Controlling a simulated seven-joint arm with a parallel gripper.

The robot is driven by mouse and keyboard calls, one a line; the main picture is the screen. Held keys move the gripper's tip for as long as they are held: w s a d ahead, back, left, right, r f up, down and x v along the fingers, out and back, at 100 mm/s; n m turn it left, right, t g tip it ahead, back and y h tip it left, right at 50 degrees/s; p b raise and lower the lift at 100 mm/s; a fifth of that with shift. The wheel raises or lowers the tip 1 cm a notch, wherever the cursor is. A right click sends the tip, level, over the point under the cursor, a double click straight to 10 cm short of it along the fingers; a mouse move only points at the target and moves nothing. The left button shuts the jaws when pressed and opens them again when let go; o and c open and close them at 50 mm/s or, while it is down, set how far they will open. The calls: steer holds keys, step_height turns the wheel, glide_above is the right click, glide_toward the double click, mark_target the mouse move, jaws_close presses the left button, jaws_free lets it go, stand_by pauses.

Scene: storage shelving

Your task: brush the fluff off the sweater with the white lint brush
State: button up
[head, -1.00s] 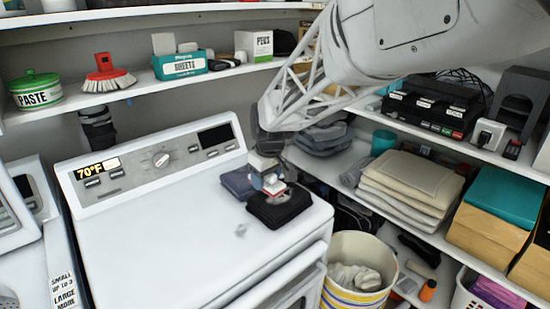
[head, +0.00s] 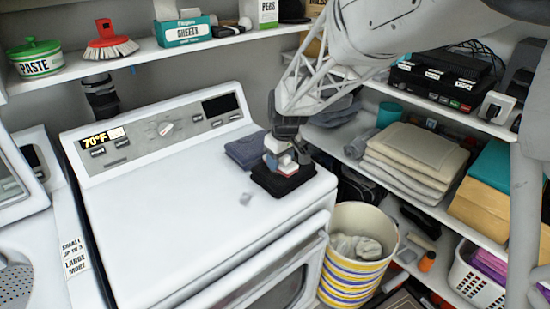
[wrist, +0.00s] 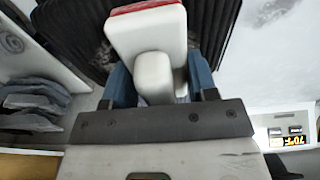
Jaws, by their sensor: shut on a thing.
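My gripper (head: 283,150) is shut on the white lint brush, which has a red edge. The brush (wrist: 150,55) fills the middle of the wrist view, between the blue fingers. It is over the folded black sweater (head: 283,186) on the white machine's top, at its right back corner; I cannot tell whether it touches. In the wrist view the sweater (wrist: 62,28) is dark and ribbed. Grey fluff (wrist: 103,52) shows on it left of the brush. The brush hides part of the sweater. A grey tuft (head: 245,199) lies on the machine top beside the sweater.
A dark blue-grey folded cloth (head: 246,150) lies just behind the sweater. The white machine (head: 170,210) has a clear top to the left. A striped bin (head: 350,270) stands below its right edge. Shelves with folded cloths (head: 415,155) are at the right.

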mark_target(269, 170)
steer(key=shift+w+d, duration=2.4)
steer(key=shift+w, duration=0.2)
steer(key=shift+s+a, duration=1.85)
steer(key=shift+s, duration=0.15)
steer(key=shift+s+a, duration=1.85)
steer(key=shift+s, duration=0.15)
steer(key=shift+w+r, duration=0.1)
steer(key=shift+w, duration=0.25)
steer(key=shift+w+d, duration=1.45)
steer(key=shift+w, duration=0.05)
steer(key=shift+w+d, duration=2.1)
steer(key=shift+w, duration=0.15)
steer(key=shift+s+a+f, duration=0.1)
steer(key=shift+s+a, duration=1.7)
steer(key=shift+s, duration=0.15)
steer(key=shift+s+a+f, duration=0.1)
steer(key=shift+s+a, duration=1.7)
steer(key=shift+s, duration=0.15)
step_height(269, 170, up, 8)
steer(key=shift+r, duration=0.2)
steer(key=w+d, duration=0.4)
steer(key=shift+w+d+f, duration=0.15)
steer(key=shift+w+d, duration=0.15)
steer(key=shift+d, duration=0.05)
